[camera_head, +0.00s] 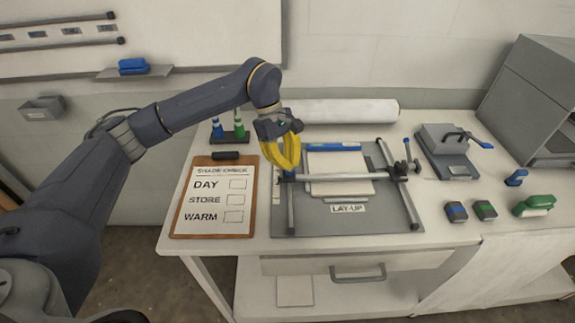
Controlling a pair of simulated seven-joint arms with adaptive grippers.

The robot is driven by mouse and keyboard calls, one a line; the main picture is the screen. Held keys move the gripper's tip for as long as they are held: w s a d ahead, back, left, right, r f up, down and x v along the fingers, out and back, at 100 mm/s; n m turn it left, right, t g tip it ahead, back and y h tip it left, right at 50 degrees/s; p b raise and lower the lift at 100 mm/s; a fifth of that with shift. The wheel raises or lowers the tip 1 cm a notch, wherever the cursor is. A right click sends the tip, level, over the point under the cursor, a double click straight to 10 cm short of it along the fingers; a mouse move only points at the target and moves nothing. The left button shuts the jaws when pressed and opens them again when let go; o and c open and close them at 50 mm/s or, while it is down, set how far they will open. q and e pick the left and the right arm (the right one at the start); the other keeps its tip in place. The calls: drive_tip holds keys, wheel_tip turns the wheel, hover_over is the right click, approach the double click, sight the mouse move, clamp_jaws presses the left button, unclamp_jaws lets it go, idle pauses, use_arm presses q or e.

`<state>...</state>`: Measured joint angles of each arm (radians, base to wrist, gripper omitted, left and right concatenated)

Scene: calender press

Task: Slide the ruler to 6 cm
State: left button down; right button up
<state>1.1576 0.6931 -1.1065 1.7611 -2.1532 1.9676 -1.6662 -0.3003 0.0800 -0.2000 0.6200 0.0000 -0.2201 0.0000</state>
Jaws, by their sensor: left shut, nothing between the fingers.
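The grey lay-up board (345,222) lies on the table with a "LAY-UP" label (347,208) near its front. A grey crossbar (345,177), which looks like the sliding ruler, spans the board between a left rail (291,212) and a right rail (406,203). No centimetre marks are readable. A pale sheet stack (338,162) lies under and behind the bar. My left gripper (287,167) has yellow fingers, shut and empty, pointing down at the bar's left end. The fingers hide that end, and I cannot tell whether they touch it. My right gripper is out of view.
A clipboard (213,222) lies left of the board. Green and blue markers (229,130) stand behind it. A white roll (345,111) lies at the back. A grey press-like device (447,152) and several small blocks (484,210) stand to the right.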

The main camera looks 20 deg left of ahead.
use_arm(q)
drive_tip(key=c, duration=2.1)
unclamp_jaws()
drive_tip(key=shift+d, duration=0.15)
drive_tip(key=shift+o, duration=1)
drive_tip(key=o, duration=0.8)
drive_tip(key=shift+f, duration=0.1)
drive_tip(key=v, duration=1.2)
drive_tip(key=shift+w, duration=0.1)
